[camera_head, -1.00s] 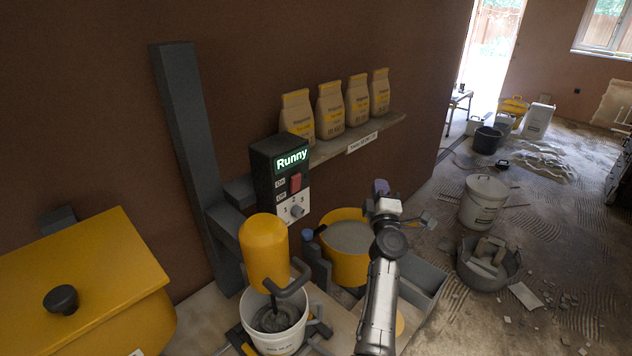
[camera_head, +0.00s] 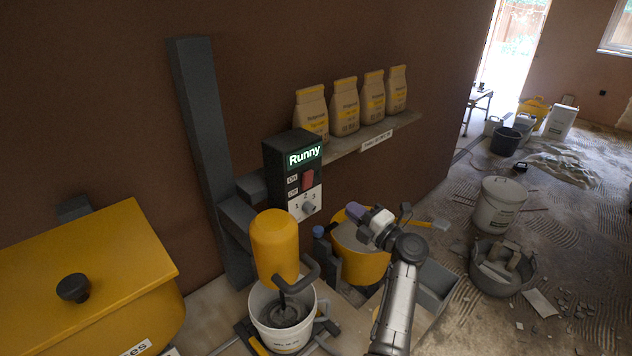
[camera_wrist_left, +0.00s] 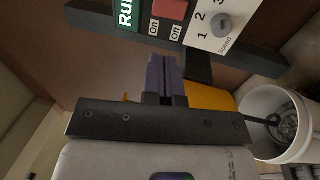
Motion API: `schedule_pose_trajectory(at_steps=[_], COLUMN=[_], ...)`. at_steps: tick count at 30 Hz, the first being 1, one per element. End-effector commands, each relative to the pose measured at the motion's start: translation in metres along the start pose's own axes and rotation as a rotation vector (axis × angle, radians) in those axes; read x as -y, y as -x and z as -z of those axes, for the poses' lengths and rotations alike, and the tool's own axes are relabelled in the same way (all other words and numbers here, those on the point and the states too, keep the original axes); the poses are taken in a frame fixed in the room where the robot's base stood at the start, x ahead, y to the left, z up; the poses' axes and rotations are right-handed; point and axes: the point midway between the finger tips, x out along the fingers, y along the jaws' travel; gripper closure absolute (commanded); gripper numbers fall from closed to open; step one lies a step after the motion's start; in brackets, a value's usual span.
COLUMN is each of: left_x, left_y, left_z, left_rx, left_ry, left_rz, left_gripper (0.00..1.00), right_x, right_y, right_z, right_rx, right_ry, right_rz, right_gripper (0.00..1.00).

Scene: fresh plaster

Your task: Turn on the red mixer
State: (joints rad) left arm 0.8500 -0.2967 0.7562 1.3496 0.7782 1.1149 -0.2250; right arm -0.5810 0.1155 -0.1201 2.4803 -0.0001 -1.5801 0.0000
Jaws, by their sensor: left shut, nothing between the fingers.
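The mixer has a yellow motor body (camera_head: 274,245) above a white bucket (camera_head: 262,318) of grey mix; no red mixer body shows. Its dark control box (camera_head: 275,163) has a lit green display reading "Runny", a red switch (camera_head: 308,178) beside On and Off labels, and a speed knob (camera_head: 309,207) marked 1, 2, 3. I cannot tell which way the switch is set. My left gripper (camera_head: 356,211) is shut and empty, right of and below the box, apart from it. In the left wrist view its purple fingers (camera_wrist_left: 160,70) point toward the switch (camera_wrist_left: 172,8). My right gripper is not in view.
A yellow tub (camera_head: 362,262) stands behind my left gripper. A shelf (camera_head: 347,148) with several bags is right of the box. A grey upright post (camera_head: 203,120) is left of it. A yellow lidded bin (camera_head: 130,245) fills the lower left.

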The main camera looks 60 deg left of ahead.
Motion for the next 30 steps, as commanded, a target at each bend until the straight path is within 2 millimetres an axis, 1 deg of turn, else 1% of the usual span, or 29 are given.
schedule_pose_trajectory(at_steps=[7, 11, 14, 24, 30], left_x=[-0.001, -0.002, -0.003, -0.003, -0.003], left_y=[-0.001, -0.011, -0.025, -0.089, -0.118], left_z=[0.0, 0.0, 0.0, 0.0, -0.001], left_rx=[0.001, 0.0, -0.001, 0.001, 0.002], left_ry=[0.001, 0.001, 0.001, 0.0, 0.0], left_rz=[-0.001, -0.003, -0.003, -0.003, -0.002], left_gripper=[1.0, 1.0, 1.0, 1.0, 1.0], right_x=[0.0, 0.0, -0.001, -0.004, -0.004], right_y=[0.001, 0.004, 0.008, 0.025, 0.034], right_z=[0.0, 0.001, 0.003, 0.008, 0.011], right_rx=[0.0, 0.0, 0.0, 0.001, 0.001], right_ry=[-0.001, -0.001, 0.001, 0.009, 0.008], right_rz=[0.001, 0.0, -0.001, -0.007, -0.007], right_gripper=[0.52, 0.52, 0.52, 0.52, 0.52])
